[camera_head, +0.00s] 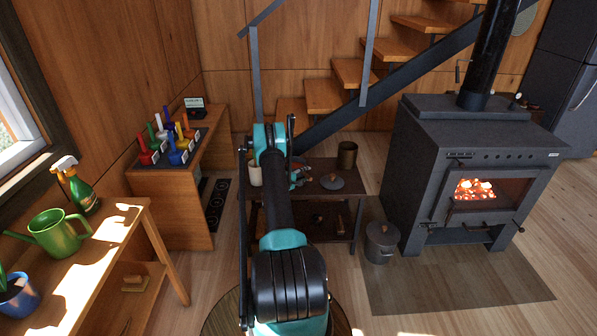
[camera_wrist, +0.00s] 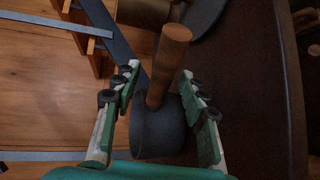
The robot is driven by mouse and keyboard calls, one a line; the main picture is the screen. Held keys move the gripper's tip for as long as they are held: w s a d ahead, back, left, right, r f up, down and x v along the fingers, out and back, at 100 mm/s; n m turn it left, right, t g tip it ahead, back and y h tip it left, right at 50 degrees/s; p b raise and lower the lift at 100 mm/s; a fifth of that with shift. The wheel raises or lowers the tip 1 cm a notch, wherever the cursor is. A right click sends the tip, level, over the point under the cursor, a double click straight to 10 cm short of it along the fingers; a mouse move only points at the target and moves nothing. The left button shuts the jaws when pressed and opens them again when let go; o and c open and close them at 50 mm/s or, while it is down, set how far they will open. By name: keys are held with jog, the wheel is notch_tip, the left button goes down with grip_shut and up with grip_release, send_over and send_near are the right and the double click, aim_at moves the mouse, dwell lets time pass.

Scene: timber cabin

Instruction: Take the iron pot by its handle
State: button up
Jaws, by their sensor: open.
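The iron pot (camera_wrist: 158,132) is small, dark and rounded, with a wooden handle (camera_wrist: 170,55) rising from it in the wrist view. My gripper (camera_wrist: 159,82) is open, with one green-and-white finger on each side of the pot and the lower handle. A gap shows on the left; on the right the finger is very close to the pot, and I cannot tell whether it touches. In the head view my gripper (camera_head: 298,177) is partly hidden behind my arm at the low dark table, and I cannot make out the pot there.
Stairs rise behind.

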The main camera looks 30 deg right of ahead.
grip_shut()
jog(key=shift+r, duration=0.15)
dwell(0.6)
